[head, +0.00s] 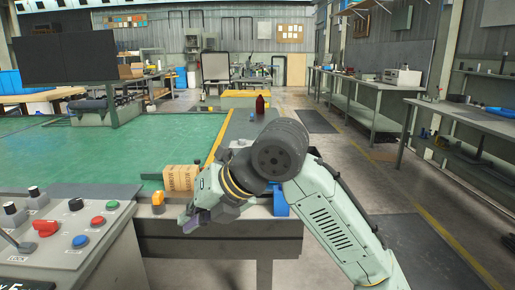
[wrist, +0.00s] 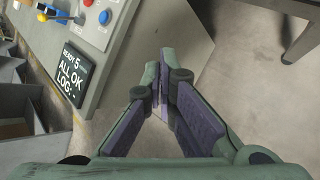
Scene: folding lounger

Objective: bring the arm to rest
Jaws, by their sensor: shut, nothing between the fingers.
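My gripper (wrist: 161,88) is shut and empty in the wrist view, its purple-padded fingers meeting at the tips. Below it there are bare floor and the edge of a grey control panel. In the head view my gripper (head: 190,222) hangs at the front edge of the green-topped table, to the right of the control panel. My arm is bent, with its elbow raised above the table's right end.
The control panel (head: 62,232) has red, green and blue buttons. Workbenches (head: 375,88) line the right wall. The aisle floor (head: 345,165) is clear.

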